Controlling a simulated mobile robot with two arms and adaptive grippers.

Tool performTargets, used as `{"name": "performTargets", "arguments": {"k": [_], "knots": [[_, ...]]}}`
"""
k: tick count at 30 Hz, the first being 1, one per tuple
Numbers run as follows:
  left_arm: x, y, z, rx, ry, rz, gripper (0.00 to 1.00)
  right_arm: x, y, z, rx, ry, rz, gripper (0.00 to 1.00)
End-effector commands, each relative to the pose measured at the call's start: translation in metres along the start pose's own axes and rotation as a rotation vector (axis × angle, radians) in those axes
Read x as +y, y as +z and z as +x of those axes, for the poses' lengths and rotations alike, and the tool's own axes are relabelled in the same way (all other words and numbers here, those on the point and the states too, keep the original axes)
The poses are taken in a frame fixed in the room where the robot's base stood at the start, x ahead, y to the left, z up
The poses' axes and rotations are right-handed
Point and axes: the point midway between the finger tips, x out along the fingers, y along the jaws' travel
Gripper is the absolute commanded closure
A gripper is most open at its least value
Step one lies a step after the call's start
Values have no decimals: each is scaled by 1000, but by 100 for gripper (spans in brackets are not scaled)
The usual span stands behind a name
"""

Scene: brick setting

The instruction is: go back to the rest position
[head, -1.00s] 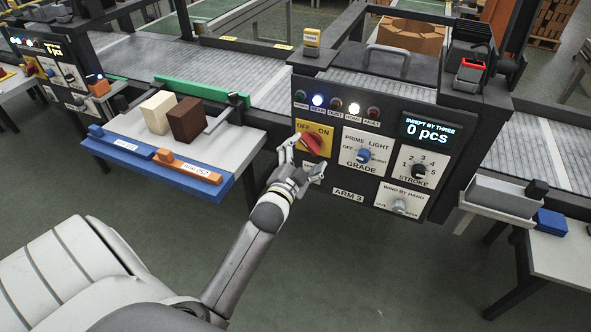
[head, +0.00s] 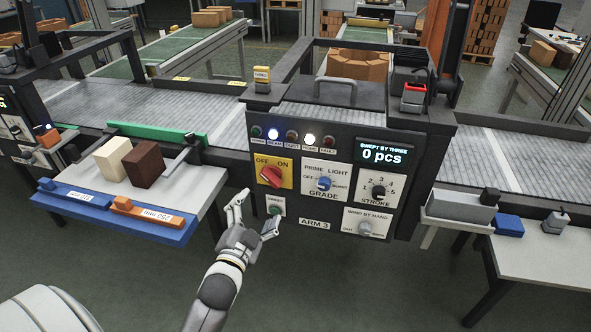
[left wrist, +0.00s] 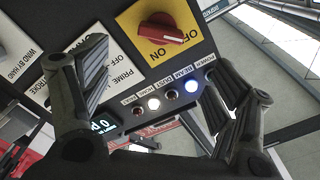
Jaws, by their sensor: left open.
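My left gripper (head: 256,213) is open and empty, in front of the lower left of the machine's control panel (head: 345,150). Its fingers are below the red OFF/ON knob (head: 271,176) and close to a green button (head: 276,211), apart from the knob. In the left wrist view the open fingers (left wrist: 158,85) frame the panel's lamps, with the red knob (left wrist: 160,28) on its yellow plate above. A blue lamp (head: 273,134) and a white lamp (head: 310,140) are lit. The display (head: 383,155) reads 0 pcs. My right gripper is not in view.
At left, a side table (head: 190,195) carries a cream block (head: 112,158), a brown block (head: 144,164) and blue and orange label strips. A conveyor (head: 100,100) runs behind. At right stand a grey tray (head: 458,206) and another table (head: 550,250). The floor below is clear.

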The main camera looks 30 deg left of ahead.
Motion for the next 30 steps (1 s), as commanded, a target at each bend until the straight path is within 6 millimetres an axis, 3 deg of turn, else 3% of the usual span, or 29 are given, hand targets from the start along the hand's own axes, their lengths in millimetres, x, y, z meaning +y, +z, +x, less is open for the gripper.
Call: {"name": "performTargets", "arguments": {"k": [5, 8, 11, 17, 20, 24, 26, 30], "knots": [[2, 2, 0, -3, 5, -2, 18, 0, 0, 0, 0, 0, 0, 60], [21, 14, 0, -28, 40, -21, 18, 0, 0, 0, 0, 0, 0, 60], [63, 43, -3, -89, 121, -63, 18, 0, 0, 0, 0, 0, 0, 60], [182, 126, -42, -285, 346, -174, 18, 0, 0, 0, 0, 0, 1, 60], [236, 167, -77, -398, 451, -220, 18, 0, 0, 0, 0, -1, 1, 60], [302, 222, -143, -570, 585, -269, 18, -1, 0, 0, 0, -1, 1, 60], [325, 245, -176, -647, 637, -283, 18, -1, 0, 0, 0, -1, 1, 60], [364, 297, -262, -840, 743, -301, 18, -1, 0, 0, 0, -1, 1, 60]]}}
